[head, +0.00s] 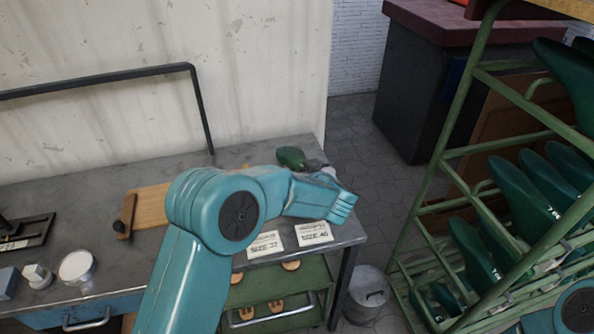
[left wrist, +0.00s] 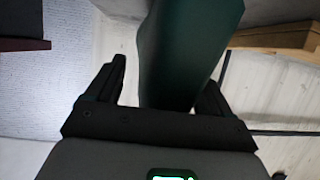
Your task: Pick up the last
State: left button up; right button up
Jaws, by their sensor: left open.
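A dark green last (head: 291,158) is at the back right of the grey workbench, just beyond my left wrist in the head view. In the left wrist view, the last (left wrist: 182,45) stretches between the two black fingers of my left gripper (left wrist: 163,76). The fingers are open on either side of it, and a gap shows at the left finger. In the head view my left gripper (head: 316,167) is small and partly hidden by my own wrist. My right gripper is not in view.
A green rack (head: 455,150) with several dark green lasts stands at the right. Two size cards (head: 314,233) lie at the bench's front right. A wooden board (head: 150,205) lies on the bench (head: 75,195). A metal bin (head: 366,290) stands on the floor.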

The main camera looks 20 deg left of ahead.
pick_arm(q)
jog(key=c, duration=1.1)
jog(key=shift+r, duration=0.15)
jog(key=shift+c, duration=0.7)
